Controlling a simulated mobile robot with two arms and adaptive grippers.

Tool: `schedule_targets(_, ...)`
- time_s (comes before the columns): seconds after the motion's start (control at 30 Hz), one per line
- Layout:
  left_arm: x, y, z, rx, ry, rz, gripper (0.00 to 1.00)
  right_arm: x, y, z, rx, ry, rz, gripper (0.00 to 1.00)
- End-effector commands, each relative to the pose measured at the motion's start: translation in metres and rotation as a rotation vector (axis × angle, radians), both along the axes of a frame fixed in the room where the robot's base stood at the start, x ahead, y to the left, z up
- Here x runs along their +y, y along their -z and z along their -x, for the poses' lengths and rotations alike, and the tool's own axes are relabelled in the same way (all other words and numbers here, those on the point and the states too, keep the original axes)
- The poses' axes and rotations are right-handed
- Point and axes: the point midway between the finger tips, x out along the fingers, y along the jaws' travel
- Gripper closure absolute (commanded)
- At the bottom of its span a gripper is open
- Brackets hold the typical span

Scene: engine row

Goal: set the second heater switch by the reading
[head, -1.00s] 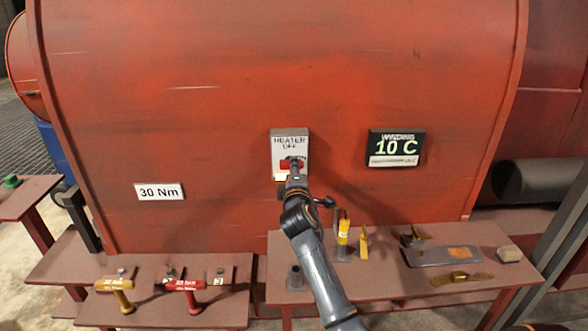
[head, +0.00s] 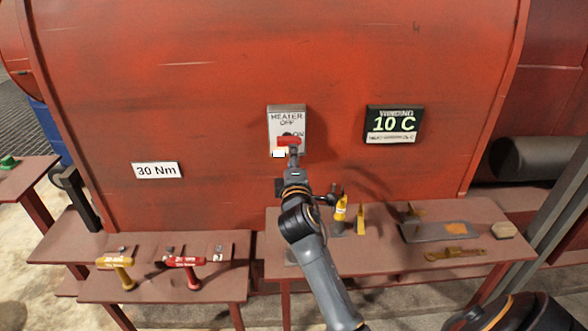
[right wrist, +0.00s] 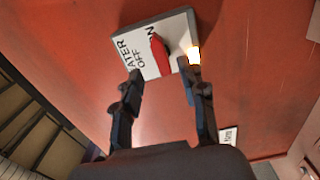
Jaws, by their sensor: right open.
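The heater switch plate (head: 272,125) is on the red engine housing, marked HEATER, OFF at the top and ON at the right. Its red handle (head: 289,141) lies roughly sideways, near the ON mark; I cannot tell which end points. A lamp (head: 279,153) glows at the plate's lower left. The display (head: 394,124) to the right reads WINDING 10 C; its lower line is too small to read surely. My right gripper (head: 293,152) is just in front of the plate's lower part. In the right wrist view it is open and empty (right wrist: 160,90), facing the red handle (right wrist: 159,54). My left gripper is out of view.
A 30 Nm sign (head: 157,170) is on the housing at left. Yellow (head: 116,262) and red (head: 184,261) torque tools lie on the lower left bench. The right bench (head: 375,264) carries yellow items, a grey plate and a nut-shaped block.

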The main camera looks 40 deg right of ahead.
Motion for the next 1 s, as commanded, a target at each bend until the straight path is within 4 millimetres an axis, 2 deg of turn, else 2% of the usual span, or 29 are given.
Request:
schedule_targets(0.1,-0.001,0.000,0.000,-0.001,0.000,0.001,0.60,0.012,0.001,0.019,0.002,0.000,-0.003,0.58)
schedule_targets(0.3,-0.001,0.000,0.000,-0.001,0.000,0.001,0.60,0.022,0.001,0.036,0.001,0.000,-0.002,0.58)
schedule_targets(0.87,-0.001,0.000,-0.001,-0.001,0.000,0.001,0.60,0.023,0.000,0.038,0.000,0.000,-0.002,0.58)
schedule_targets(0.93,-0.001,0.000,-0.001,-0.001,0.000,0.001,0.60,0.023,0.004,0.040,0.004,0.000,-0.015,0.58)
schedule_targets(1.0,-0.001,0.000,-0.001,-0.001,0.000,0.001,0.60,0.026,0.016,0.047,0.017,-0.002,-0.071,0.58)
